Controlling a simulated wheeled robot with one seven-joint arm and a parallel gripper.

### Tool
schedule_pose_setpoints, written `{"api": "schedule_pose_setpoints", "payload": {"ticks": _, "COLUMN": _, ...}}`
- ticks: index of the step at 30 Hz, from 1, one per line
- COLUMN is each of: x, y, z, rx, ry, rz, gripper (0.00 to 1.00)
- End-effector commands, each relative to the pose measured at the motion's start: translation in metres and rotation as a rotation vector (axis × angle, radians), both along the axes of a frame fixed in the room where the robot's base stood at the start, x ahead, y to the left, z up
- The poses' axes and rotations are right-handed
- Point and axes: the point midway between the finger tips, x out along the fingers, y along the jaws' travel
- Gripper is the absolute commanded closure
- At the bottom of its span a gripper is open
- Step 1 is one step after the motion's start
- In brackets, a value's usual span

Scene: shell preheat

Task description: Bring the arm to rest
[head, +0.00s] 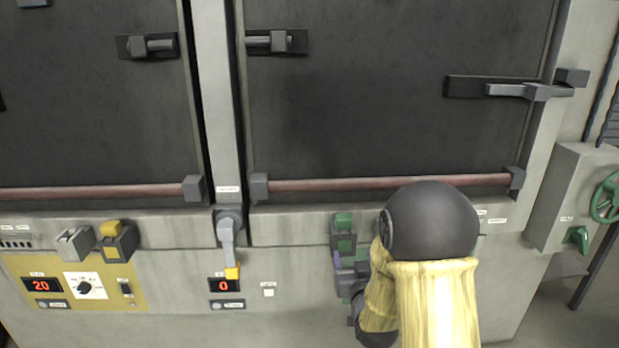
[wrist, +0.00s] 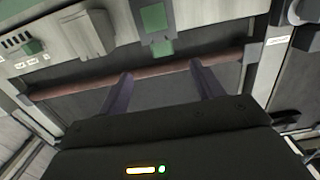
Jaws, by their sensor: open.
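My arm (head: 437,300) reaches up from the bottom of the head view in a pale yellow sleeve with a dark round joint. My gripper (head: 345,265) is partly hidden behind it, close to the cabinet front and just below a green switch (head: 343,222). In the wrist view, my gripper (wrist: 161,76) has two purple fingers spread apart with nothing between them. The green switch (wrist: 154,22) shows beyond the fingertips there. I cannot tell whether a finger touches the panel.
A grey lever with a yellow tip (head: 232,271) hangs left of my gripper. A yellow panel (head: 125,300) has a dial and a display reading 20. A green handwheel (head: 606,197) is far right.

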Motion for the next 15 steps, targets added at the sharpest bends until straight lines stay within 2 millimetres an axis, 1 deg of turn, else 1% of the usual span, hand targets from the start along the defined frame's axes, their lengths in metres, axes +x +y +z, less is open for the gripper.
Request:
{"api": "schedule_pose_setpoints", "payload": {"ticks": 4, "x": -0.010, "y": -0.002, "z": -0.009, "rx": 0.002, "ry": 0.132, "rz": -0.004, "gripper": 0.33}}
{"api": "schedule_pose_setpoints", "payload": {"ticks": 8, "x": -0.027, "y": -0.004, "z": -0.022, "rx": 0.003, "ry": 0.296, "rz": -0.009, "gripper": 0.33}}
{"api": "schedule_pose_setpoints", "payload": {"ticks": 11, "x": -0.045, "y": -0.005, "z": -0.032, "rx": 0.004, "ry": 0.421, "rz": -0.011, "gripper": 0.33}}
{"api": "schedule_pose_setpoints", "payload": {"ticks": 15, "x": -0.075, "y": -0.005, "z": -0.044, "rx": 0.005, "ry": 0.599, "rz": -0.012, "gripper": 0.33}}
